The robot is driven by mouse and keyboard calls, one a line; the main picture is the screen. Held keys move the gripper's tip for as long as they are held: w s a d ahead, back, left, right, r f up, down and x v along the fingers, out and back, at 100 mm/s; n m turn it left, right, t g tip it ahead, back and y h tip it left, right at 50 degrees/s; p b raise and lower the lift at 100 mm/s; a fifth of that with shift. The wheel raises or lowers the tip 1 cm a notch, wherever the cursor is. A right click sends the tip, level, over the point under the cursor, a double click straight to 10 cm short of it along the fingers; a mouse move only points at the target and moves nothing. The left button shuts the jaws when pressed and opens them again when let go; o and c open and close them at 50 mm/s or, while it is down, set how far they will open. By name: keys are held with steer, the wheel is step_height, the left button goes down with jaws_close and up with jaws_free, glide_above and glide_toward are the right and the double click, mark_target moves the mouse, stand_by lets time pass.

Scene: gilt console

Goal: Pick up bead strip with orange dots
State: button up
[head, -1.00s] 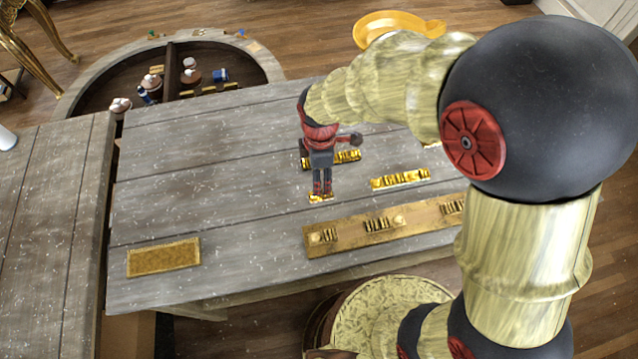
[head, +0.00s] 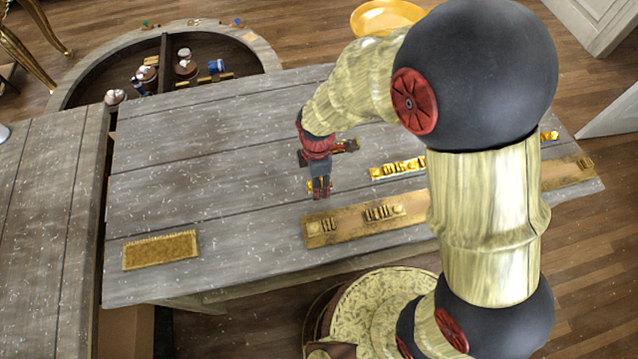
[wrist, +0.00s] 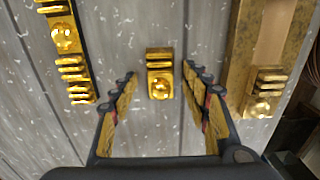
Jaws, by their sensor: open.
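My gripper (head: 321,190) is open, pointing down over the grey plank table. A short gold piece with ridges and one round bead (wrist: 159,75) lies between and beyond its fingers in the wrist view; it is partly hidden behind them in the head view (head: 312,186). A longer gold strip with beads and bars (wrist: 68,50) lies to the left in the wrist view. Another gold strip (head: 395,167) lies right of my gripper in the head view. A further strip (head: 346,146) lies behind my gripper, partly covered. I cannot make out orange dots on any strip.
A long gold-brown board (head: 352,219) with raised pieces lies along the table's near edge, close to my gripper's right in the wrist view (wrist: 238,70). A gold textured mat (head: 160,250) lies at the left. The table's middle left is clear. A round tray-like table (head: 75,75) stands behind.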

steer(key=c, duration=1.1)
steer(key=shift+r, duration=0.1)
jaws_close()
